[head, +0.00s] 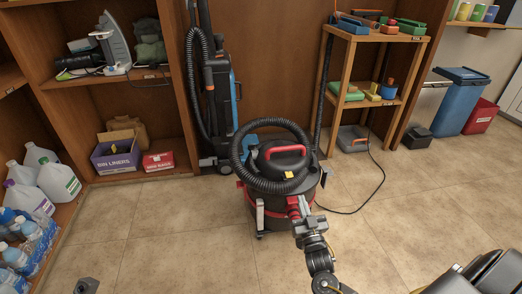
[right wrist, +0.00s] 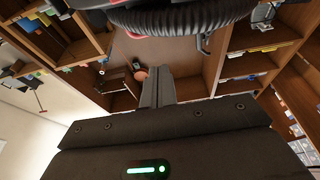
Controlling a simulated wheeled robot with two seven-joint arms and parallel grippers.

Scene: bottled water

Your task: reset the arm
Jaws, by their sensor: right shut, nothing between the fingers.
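My right arm comes up from the bottom of the head view, and its right gripper (head: 304,220) is in front of the red and black canister vacuum (head: 268,208), overlapping its lower right side in the picture. I cannot tell whether they touch. In the right wrist view the gripper's fingers (right wrist: 157,91) are together with nothing between them, and a black ribbed hose (right wrist: 185,18) crosses the top. A small grey piece at the lower left edge of the head view may be part of my left arm; its jaws cannot be made out.
Packs of water bottles (head: 22,240) and white jugs (head: 58,182) stand at the left. Behind are an upright vacuum (head: 217,90) and a wooden shelf (head: 349,62). A blue bin (head: 457,103) and red bin (head: 481,117) stand right. A black cord (head: 372,190) lies on the floor.

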